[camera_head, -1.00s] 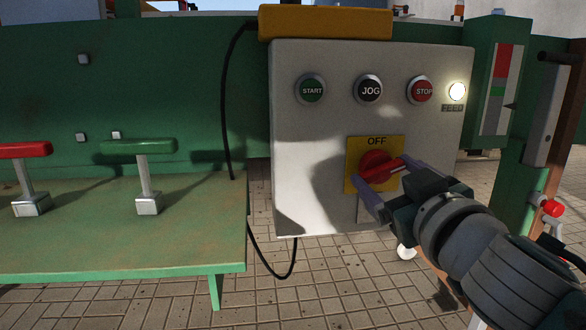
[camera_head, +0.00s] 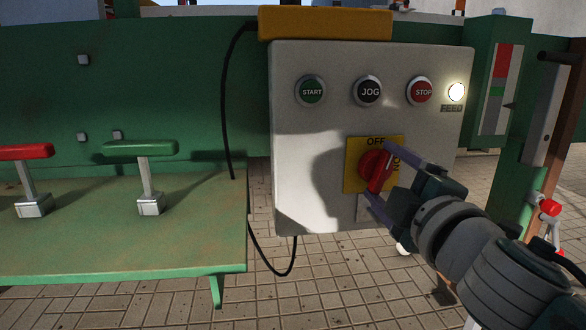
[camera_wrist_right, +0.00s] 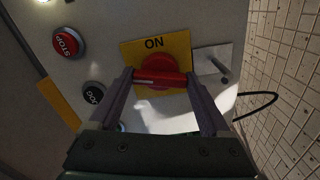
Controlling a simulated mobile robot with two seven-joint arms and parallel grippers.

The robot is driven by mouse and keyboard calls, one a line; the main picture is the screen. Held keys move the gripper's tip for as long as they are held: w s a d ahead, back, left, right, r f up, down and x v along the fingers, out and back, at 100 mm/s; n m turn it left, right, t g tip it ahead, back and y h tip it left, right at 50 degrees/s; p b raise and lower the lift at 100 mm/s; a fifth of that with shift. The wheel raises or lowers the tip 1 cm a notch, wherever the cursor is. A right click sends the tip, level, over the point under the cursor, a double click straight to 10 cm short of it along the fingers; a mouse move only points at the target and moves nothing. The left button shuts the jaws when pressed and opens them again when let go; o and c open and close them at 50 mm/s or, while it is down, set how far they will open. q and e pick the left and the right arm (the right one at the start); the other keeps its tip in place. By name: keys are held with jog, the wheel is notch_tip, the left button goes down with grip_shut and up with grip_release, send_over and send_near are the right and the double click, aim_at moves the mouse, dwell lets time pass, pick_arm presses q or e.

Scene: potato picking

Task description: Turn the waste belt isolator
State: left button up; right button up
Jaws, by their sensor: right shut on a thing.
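The waste belt isolator has a red rotary knob (camera_head: 370,164) on a yellow plate (camera_head: 353,146), low on the grey control box. OFF reads at the plate's top and ON is partly visible at its right side. The knob's bar now stands steeply, leaning slightly right at the top. My right gripper (camera_head: 377,171) is shut on the knob, one finger above and one below the bar. In the right wrist view the red knob (camera_wrist_right: 159,76) spans between both fingertips, with ON on the yellow plate (camera_wrist_right: 183,47) above it. My left gripper is not in view.
START (camera_head: 311,90), JOG (camera_head: 368,90) and STOP (camera_head: 420,90) buttons and a lit lamp (camera_head: 456,91) sit above the isolator. A metal hasp (camera_wrist_right: 212,66) is beside the plate. A green bench (camera_head: 100,235) with red and green levers stands left. A black cable (camera_head: 227,110) hangs between.

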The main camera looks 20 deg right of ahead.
jog(key=shift+n, duration=1.6)
jog(key=o, duration=1.2)
jog(key=v, duration=1)
jog(key=shift+d+r, duration=0.1)
